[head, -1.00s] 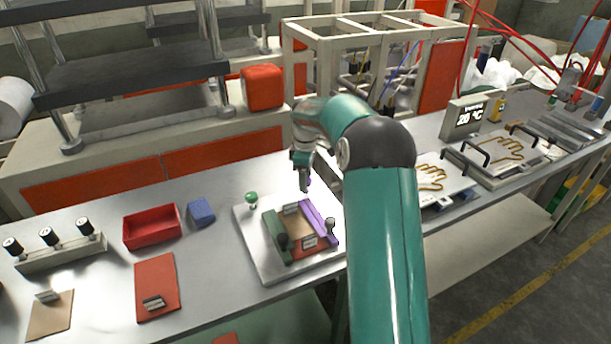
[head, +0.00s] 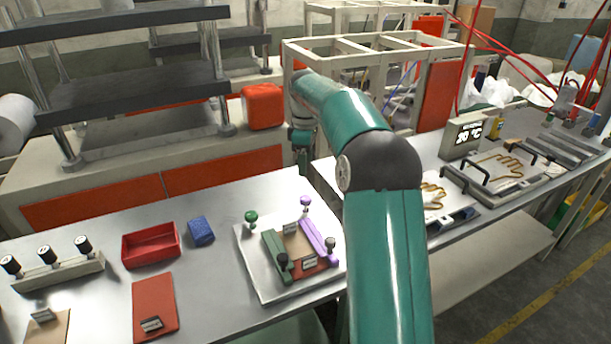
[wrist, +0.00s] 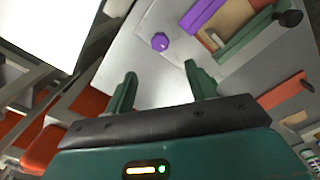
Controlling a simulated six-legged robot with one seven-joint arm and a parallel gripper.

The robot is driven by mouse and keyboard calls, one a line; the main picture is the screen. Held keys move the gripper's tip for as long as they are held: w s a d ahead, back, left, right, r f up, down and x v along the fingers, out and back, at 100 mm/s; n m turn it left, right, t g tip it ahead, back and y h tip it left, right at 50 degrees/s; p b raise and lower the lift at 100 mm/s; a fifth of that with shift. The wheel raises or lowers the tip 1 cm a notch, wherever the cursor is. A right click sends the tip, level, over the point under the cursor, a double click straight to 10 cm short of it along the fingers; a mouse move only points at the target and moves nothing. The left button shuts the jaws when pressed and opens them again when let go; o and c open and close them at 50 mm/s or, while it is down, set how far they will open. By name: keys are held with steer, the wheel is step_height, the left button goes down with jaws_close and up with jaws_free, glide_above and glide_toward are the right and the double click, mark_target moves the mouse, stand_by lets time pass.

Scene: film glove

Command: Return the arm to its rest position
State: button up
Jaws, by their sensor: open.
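My gripper (wrist: 160,85) shows in the wrist view with its two green fingers apart and nothing between them. In the head view my gripper (head: 301,165) hangs from my raised arm, above the back edge of the bench, behind and above the white fixture plate (head: 254,271). The fixture holds a green bar (head: 276,255), a purple bar (head: 318,236) and a tan sheet (head: 297,246) between them. A purple knob (head: 306,201) stands at the plate's back right corner, and a green knob (head: 251,215) at its back left. My arm hides part of the bench.
An open red bin (head: 151,246) and a blue block (head: 201,231) stand left of the fixture. A red sheet (head: 154,300) lies in front. A red canister (head: 263,106) sits behind on the machine housing. Hand-shaped plates (head: 503,166) and a temperature display (head: 464,134) are at right.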

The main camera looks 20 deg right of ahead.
steer(key=shift+r, duration=0.7)
steer(key=s+a+r+m+t+h, duration=0.1)
steer(key=s+a+r+m, duration=0.1)
steer(key=s+a+r, duration=0.4)
steer(key=s+a+r+m+t, duration=0.1)
steer(key=s+a+r+m, duration=0.15)
steer(key=s+a, duration=0.45)
steer(key=s+a+f+m+t, duration=0.1)
steer(key=s+a+f+m, duration=0.1)
steer(key=s, duration=0.9)
steer(key=s+a+f+m+t+y, duration=0.1)
steer(key=s+f+m, duration=0.3)
steer(key=s, duration=0.8)
steer(key=shift+a+t, duration=0.6)
steer(key=shift+t, duration=0.2)
steer(key=shift+s, duration=0.1)
steer(key=shift+c, duration=0.6)
